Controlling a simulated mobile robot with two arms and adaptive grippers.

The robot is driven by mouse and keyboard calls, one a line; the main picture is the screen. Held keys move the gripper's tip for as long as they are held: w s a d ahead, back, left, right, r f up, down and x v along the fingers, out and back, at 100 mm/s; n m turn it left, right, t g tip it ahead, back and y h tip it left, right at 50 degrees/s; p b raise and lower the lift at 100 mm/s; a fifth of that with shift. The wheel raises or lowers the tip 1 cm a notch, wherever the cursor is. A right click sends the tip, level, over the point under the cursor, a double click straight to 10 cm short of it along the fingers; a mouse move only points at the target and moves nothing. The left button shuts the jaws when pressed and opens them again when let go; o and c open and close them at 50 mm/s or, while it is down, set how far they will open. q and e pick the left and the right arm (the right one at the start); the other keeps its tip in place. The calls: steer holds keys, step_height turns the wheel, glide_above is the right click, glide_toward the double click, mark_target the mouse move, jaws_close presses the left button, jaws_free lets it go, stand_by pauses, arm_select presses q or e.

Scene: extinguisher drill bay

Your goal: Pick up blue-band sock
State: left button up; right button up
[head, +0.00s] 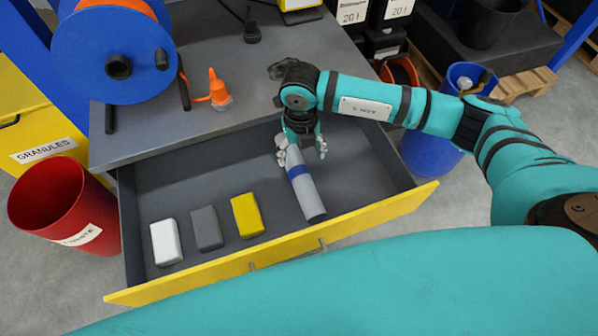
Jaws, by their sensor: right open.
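The blue-band sock (306,187) is a grey roll with a blue band near its upper end. It lies in the open drawer (384,206), right of the small blocks. My right gripper (302,153) is over the sock's far end, pointing down, with its fingers open on either side of it. I cannot tell whether the fingers touch the sock. The fingers hide part of the sock's far end. My left gripper is not in the head view.
A white block (166,242), a grey block (207,229) and a yellow block (247,215) lie in the drawer. A blue hose reel (97,52) and an orange nozzle (219,90) are on the grey top. A red bin (62,205) stands left, a blue bin (428,153) right.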

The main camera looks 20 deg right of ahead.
mark_target(299, 170)
step_height(299, 170, down, 4)
steer(key=shift+r, duration=0.25)
steer(key=f, duration=0.3)
steer(key=shift+a+f, duration=0.2)
steer(key=shift+f, duration=0.75)
steer(key=c, duration=1.2)
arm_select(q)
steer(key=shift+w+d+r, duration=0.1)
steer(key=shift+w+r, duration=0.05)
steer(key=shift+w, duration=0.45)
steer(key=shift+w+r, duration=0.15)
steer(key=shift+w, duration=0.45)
arm_select(e)
steer(key=shift+c, duration=1.1)
steer(key=shift+r, duration=0.1)
